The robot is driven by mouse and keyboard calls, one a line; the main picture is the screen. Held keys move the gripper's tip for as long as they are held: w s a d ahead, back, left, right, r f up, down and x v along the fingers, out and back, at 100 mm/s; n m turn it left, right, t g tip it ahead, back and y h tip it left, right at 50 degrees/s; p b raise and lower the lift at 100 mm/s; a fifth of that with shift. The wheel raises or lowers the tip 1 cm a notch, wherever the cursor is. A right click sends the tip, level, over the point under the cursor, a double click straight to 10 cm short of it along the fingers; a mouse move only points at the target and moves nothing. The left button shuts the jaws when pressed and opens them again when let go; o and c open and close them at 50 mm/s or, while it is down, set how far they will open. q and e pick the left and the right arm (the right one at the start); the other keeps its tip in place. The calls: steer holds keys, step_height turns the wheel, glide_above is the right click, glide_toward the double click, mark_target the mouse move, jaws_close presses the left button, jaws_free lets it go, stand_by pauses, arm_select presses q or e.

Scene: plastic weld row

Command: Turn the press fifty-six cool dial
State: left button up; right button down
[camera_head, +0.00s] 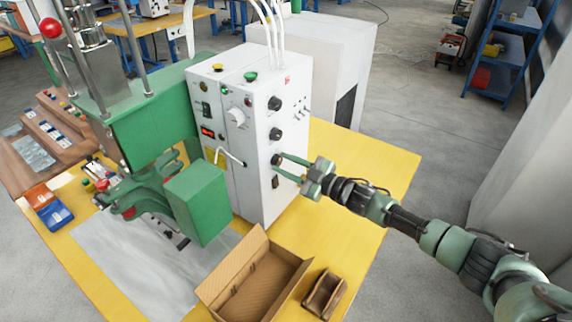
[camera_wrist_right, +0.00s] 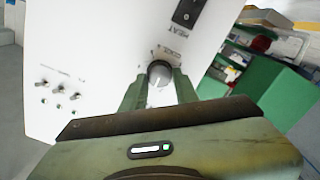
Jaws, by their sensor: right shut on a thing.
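The press (camera_head: 150,125) is a green machine with a white control box (camera_head: 262,190) on its right. The box's right side carries a column of three black dials. The lowest of them, the cool dial (camera_head: 276,159), sits between the fingertips of my right gripper (camera_head: 284,168). In the right wrist view the cool dial (camera_wrist_right: 159,74) shows as a round knob between the two green fingers, with small lettering beside it. The fingers are shut on it from both sides. The dial's pointer is not clear. My left gripper is not in view.
An open cardboard box (camera_head: 257,282) and a small brown holder (camera_head: 324,294) stand on the yellow table (camera_head: 375,160) below my right arm.

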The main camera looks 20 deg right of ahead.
steer(key=c, duration=1.1)
jaws_free()
steer(key=shift+s+d+f, duration=0.2)
steer(key=shift+s+d, duration=0.2)
steer(key=shift+s, duration=0.05)
steer(key=b+v, duration=0.2)
steer(key=v, duration=0.4)
steer(key=shift+s+d+r, duration=0.15)
steer(key=shift+s+d, duration=0.05)
steer(key=shift+s, duration=0.1)
